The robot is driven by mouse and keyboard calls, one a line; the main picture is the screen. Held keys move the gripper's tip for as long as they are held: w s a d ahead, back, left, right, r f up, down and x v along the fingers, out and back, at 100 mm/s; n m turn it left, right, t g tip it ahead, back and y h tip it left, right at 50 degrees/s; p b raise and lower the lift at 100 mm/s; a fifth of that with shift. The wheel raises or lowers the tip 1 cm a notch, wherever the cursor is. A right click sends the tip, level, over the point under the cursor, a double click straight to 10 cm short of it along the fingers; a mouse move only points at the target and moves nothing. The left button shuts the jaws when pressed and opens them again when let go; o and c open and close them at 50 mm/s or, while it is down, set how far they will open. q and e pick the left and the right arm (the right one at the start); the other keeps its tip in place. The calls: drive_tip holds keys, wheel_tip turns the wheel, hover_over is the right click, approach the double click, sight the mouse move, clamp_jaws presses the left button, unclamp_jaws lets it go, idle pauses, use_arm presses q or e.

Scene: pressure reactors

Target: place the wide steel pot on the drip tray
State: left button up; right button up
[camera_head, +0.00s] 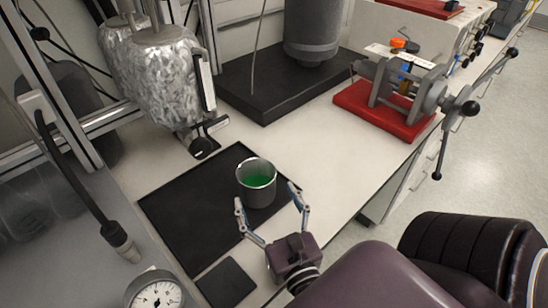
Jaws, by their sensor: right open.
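The wide steel pot (257,191) stands upright with green contents inside. It rests on the flat black drip tray (184,220), towards the tray's right side. My right gripper (268,203) is open, with one finger on each side of the pot's near part. I cannot tell whether the fingers touch the pot. My left gripper is not in view.
A foil-wrapped vessel (155,75) with a valve hangs behind the tray. A dark cylinder (312,30) stands on a black base (270,91) further back. A red-based clamp device (385,108) is at the right. A small black pad (227,283) and gauge (155,292) are nearby.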

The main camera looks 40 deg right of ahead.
drive_tip(key=b+v, duration=0.1)
drive_tip(key=v, duration=0.3)
drive_tip(key=shift+s+f, duration=0.1)
drive_tip(key=shift+f, duration=0.1)
drive_tip(key=shift+s+a+r, duration=0.2)
drive_tip(key=shift+s, duration=0.3)
